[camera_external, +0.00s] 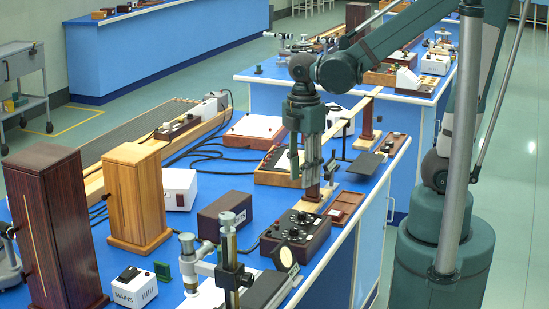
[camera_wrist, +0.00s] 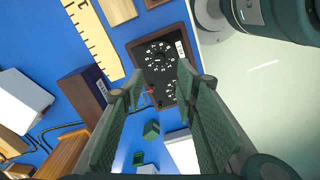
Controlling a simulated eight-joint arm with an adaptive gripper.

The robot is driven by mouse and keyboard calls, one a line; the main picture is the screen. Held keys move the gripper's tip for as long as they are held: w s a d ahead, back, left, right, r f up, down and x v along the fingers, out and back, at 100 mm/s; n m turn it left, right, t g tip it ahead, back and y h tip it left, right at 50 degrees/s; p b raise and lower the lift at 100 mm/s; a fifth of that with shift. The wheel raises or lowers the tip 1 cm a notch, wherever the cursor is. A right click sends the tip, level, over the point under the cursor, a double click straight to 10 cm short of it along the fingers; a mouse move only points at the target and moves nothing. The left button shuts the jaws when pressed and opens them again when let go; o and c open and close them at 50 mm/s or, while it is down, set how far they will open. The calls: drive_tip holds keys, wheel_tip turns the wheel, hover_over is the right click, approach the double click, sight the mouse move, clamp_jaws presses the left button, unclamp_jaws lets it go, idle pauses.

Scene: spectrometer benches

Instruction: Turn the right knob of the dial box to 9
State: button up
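The dial box (camera_external: 296,236) is a dark box with knobs on its top, near the bench's right edge in the external view. In the wrist view the dial box (camera_wrist: 148,68) has a brown rim and a black face with two rings of white marks, an upper dial (camera_wrist: 160,55) and a lower dial (camera_wrist: 168,90). The knob settings are too small to read. My gripper (camera_external: 311,183) points down above and beyond the box, touching nothing. In the wrist view my gripper (camera_wrist: 160,86) has its fingers apart with nothing between them, partly framing the lower dial.
A brown tray (camera_external: 345,206) lies beyond the box. A dark purple box (camera_external: 225,214) stands to its left. A lamp-like disc (camera_external: 286,257) and metal post (camera_external: 229,255) stand in front. A wooden ruler (camera_wrist: 95,40) shows in the wrist view. The bench edge is close on the right.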

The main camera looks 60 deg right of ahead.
drive_tip(key=shift+r, duration=0.6)
drive_tip(key=shift+r, duration=0.1)
wheel_tip(320, 180, up, 5)
hover_over(302, 212)
drive_tip(key=shift+n+p, duration=1.9)
drive_tip(key=shift+n, duration=1.1)
drive_tip(key=shift+a+f, duration=0.15)
drive_tip(key=shift+f, duration=4.6)
drive_tip(key=shift+f, duration=0.15)
drive_tip(key=shift+f+b, duration=1)
drive_tip(key=shift+f, duration=2.7)
